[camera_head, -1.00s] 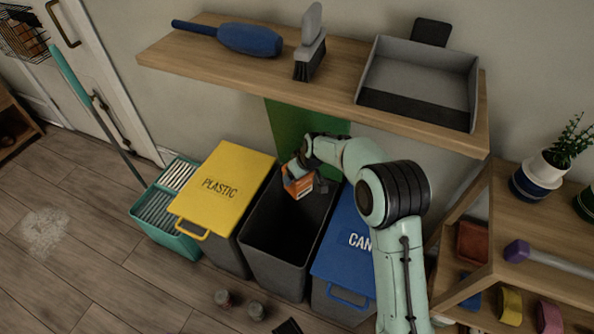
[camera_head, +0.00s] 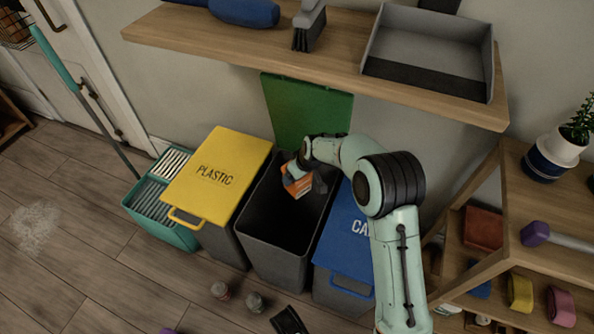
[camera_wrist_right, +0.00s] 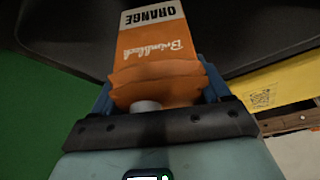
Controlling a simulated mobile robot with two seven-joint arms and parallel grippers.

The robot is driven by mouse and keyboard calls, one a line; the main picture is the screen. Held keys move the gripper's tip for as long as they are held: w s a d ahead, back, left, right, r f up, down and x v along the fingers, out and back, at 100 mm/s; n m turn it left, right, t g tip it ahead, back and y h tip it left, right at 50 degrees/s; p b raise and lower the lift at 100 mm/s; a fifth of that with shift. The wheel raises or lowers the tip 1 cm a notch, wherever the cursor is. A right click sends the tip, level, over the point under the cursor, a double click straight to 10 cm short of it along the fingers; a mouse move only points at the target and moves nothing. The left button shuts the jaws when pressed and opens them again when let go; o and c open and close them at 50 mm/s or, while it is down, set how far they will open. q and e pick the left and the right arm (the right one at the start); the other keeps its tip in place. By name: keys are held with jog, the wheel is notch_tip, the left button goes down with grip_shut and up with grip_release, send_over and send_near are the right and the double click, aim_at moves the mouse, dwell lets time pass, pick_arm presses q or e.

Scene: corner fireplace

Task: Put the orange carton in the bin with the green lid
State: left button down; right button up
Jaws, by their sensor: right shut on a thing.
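The orange carton (camera_head: 297,180) is held by my right gripper (camera_head: 308,178) over the mouth of the open bin. In the right wrist view the carton (camera_wrist_right: 155,60) fills the middle, with "ORANGE" upside down on its white band. The right gripper (camera_wrist_right: 160,100) is shut on it, one finger at each side. The bin (camera_head: 285,252) is dark grey and open, and its green lid (camera_head: 306,110) stands raised against the wall behind. The green lid also shows at the left of the right wrist view (camera_wrist_right: 40,110). My left gripper is not in view.
A bin with a yellow "PLASTIC" lid (camera_head: 218,178) stands left of the open bin, and one with a blue lid (camera_head: 343,225) stands right. A wooden shelf (camera_head: 330,65) with a dustpan (camera_head: 430,50) hangs above. Small objects (camera_head: 220,290) lie on the floor in front.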

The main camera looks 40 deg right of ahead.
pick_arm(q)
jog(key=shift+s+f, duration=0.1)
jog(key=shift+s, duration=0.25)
pick_arm(e)
jog(key=shift+f, duration=0.2)
jog(key=o, duration=1)
pick_arm(q)
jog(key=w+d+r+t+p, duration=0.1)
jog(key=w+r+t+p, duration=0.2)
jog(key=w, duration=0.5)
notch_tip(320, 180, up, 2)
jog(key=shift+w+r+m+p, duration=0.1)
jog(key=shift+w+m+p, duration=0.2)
jog(key=shift+p, duration=0.25)
pick_arm(e)
jog(key=v, duration=1.3)
jog(key=shift+s+r, duration=0.1)
jog(key=shift+r, duration=0.05)
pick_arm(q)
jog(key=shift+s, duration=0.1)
pick_arm(e)
jog(key=shift+a, duration=0.1)
